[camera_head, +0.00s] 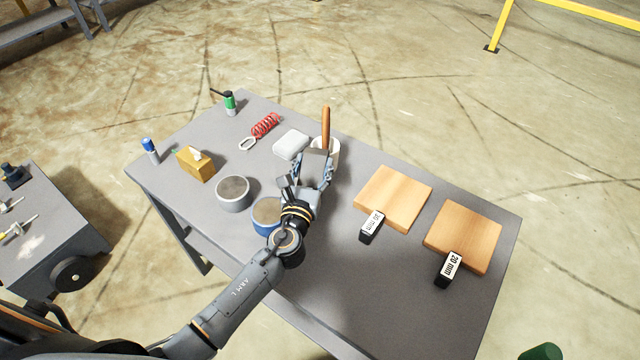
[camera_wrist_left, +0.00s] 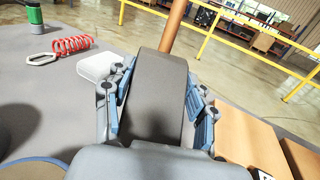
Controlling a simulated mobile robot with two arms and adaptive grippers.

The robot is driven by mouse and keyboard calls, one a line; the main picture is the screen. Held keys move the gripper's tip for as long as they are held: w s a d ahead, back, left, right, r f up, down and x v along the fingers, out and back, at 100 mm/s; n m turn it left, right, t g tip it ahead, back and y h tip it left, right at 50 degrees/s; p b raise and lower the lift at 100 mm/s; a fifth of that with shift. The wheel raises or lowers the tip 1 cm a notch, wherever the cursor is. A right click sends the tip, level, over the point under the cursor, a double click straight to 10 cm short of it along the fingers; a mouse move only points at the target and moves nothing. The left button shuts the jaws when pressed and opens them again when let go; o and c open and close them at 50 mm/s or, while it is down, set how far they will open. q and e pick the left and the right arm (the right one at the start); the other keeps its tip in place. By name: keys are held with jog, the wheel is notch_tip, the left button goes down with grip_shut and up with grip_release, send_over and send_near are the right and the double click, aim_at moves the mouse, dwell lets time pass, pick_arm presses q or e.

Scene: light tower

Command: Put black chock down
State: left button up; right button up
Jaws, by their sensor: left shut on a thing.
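My left gripper (camera_head: 312,170) is over the middle of the grey table (camera_head: 400,290). It is shut on the black chock (camera_head: 316,160), a dark block with a curved top. In the left wrist view the chock (camera_wrist_left: 157,90) stands between the two blue-grey fingers. The gap between the chock and the table top is hidden. My right gripper is not in view.
A white cup (camera_head: 334,153) with a wooden handle (camera_head: 326,125) stands just behind the gripper. A white block (camera_head: 291,144), grey tin (camera_head: 233,194) and blue tin (camera_head: 266,213) are to the left. Two wooden boards (camera_head: 393,198) (camera_head: 463,236) with labelled black blocks (camera_head: 372,226) (camera_head: 448,269) are right. The front is clear.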

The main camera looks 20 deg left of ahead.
aim_at(320, 179)
pick_arm(q)
jog(key=shift+w+d+f, duration=0.3)
jog(key=shift+d+f, duration=0.1)
jog(key=shift+f, duration=0.15)
jog(key=shift+w+d+f+b, duration=0.15)
jog(key=shift+f+b, duration=0.45)
jog(key=shift+f, duration=0.35)
jog(key=shift+w+d+f+b, duration=0.15)
jog(key=shift+f+b, duration=0.45)
jog(key=shift+f, duration=0.3)
jog(key=shift+s+f, duration=0.1)
jog(key=shift+s, duration=0.05)
jog(key=o, duration=1.3)
jog(key=shift+f, duration=0.1)
